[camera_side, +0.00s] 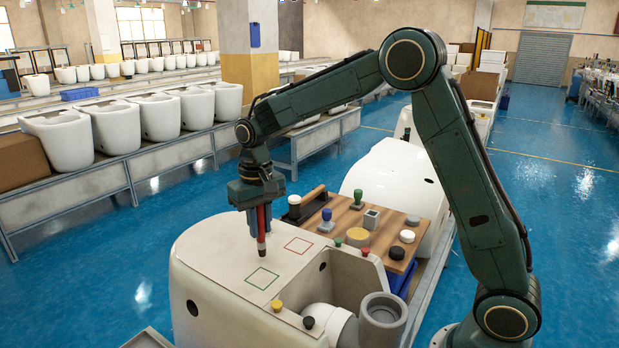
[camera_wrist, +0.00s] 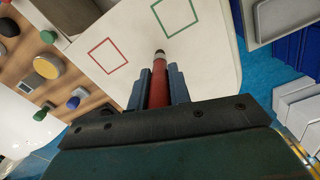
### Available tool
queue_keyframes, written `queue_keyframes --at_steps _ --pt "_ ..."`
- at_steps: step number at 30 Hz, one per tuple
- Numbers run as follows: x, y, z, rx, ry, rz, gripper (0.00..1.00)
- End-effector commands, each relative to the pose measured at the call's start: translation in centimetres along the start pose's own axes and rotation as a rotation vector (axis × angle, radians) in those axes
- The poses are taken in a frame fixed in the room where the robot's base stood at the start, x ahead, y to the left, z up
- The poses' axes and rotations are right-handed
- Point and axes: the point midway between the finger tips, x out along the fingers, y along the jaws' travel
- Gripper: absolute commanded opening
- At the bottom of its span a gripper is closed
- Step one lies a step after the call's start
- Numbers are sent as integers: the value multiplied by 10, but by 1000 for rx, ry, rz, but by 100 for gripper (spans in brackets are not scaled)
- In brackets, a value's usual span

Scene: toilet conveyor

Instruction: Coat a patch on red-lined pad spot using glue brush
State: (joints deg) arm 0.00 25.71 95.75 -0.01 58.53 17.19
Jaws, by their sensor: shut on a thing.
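My gripper (camera_side: 258,222) is shut on a red-handled brush (camera_wrist: 159,85) with a light metal band and a dark tip. The brush also shows in the side view (camera_side: 261,232), pointing down over the white ceramic top (camera_side: 225,250). The red-lined spot (camera_side: 299,245) lies to the right of the brush tip in the side view and left of it in the wrist view (camera_wrist: 107,55). A green-lined spot (camera_side: 262,278) lies nearer the side camera. Both spots look plain white inside. The tip is outside both outlines; I cannot tell whether it touches the surface.
A wooden board (camera_side: 345,215) beside the top bears stamps, a yellow disc (camera_side: 357,236) and white and black round pieces. Small coloured knobs stand along the top's edge. A grey pipe fitting (camera_side: 383,312) rises at the front. The surface around both spots is clear.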

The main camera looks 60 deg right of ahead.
Motion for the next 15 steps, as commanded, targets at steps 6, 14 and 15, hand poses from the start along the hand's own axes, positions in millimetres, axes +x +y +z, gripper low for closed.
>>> queue_keyframes --at_steps 6,14,15 --pt "-1 0 0 0 0 0 0" --pt "-18 0 -1 0 3 -1 0" --pt "-23 0 -1 0 4 -1 0"
